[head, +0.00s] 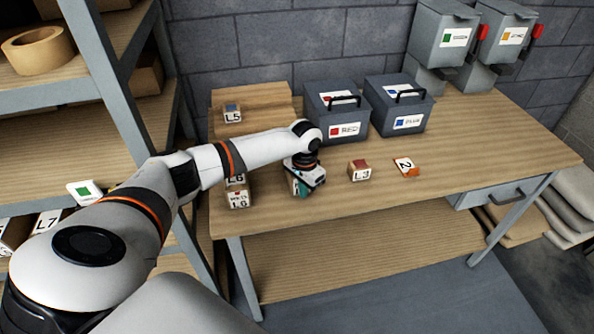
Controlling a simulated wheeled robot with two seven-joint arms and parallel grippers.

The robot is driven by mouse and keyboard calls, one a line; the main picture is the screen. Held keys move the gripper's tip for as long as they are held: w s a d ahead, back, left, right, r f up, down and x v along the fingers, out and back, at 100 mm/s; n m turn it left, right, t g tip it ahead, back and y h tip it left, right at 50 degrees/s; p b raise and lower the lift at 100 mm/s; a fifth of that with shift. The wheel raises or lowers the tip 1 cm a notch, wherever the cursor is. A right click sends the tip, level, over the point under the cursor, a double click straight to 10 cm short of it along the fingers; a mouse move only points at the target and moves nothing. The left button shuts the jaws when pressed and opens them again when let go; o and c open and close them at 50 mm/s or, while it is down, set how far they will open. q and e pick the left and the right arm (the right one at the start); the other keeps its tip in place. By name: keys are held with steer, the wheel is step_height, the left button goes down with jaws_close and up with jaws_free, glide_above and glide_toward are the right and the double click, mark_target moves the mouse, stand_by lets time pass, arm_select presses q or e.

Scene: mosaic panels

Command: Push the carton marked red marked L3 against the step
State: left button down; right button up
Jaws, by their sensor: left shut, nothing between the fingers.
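The carton marked L3 (360,174), small and wooden with a red patch on top, stands on the bench right of my left gripper. My left gripper (303,190) is shut and empty, pointing down close to the bench top, with a visible gap between it and the L3 carton. The step (262,98) is a raised wooden block at the back left of the bench against the wall, left of the grey boxes. My left forearm passes in front of its lower part. My right gripper is out of view.
A carton marked L5 (232,114) sits on the step. Cartons marked L6 (238,200) stand left of my gripper, partly behind my arm. Grey RED (343,132) and BLUE (408,124) boxes stand behind. An orange tag marked 2 (405,167) lies right of L3. The bench's right side is clear.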

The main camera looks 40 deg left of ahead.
arm_select(q)
steer(key=shift+w+a, duration=0.1)
stand_by(0.3)
steer(key=shift+w+a+b, duration=0.4)
steer(key=shift+w+a, duration=0.05)
steer(key=shift+a, duration=0.1)
steer(key=shift+w+a, duration=0.15)
steer(key=shift+a, duration=0.05)
steer(key=shift+w+a+b, duration=0.5)
steer(key=shift+a, duration=0.1)
steer(key=shift+w+a, duration=0.1)
steer(key=shift+a, duration=0.05)
steer(key=shift+w+a, duration=0.1)
steer(key=shift+w, duration=0.05)
steer(key=shift+w+a+b, duration=0.3)
steer(key=shift+a+b, duration=0.05)
steer(key=shift+b, duration=0.25)
steer(key=shift+w+a, duration=0.1)
steer(key=shift+w+a+b, duration=0.4)
steer(key=shift+a+b, duration=0.1)
steer(key=shift+b, duration=0.1)
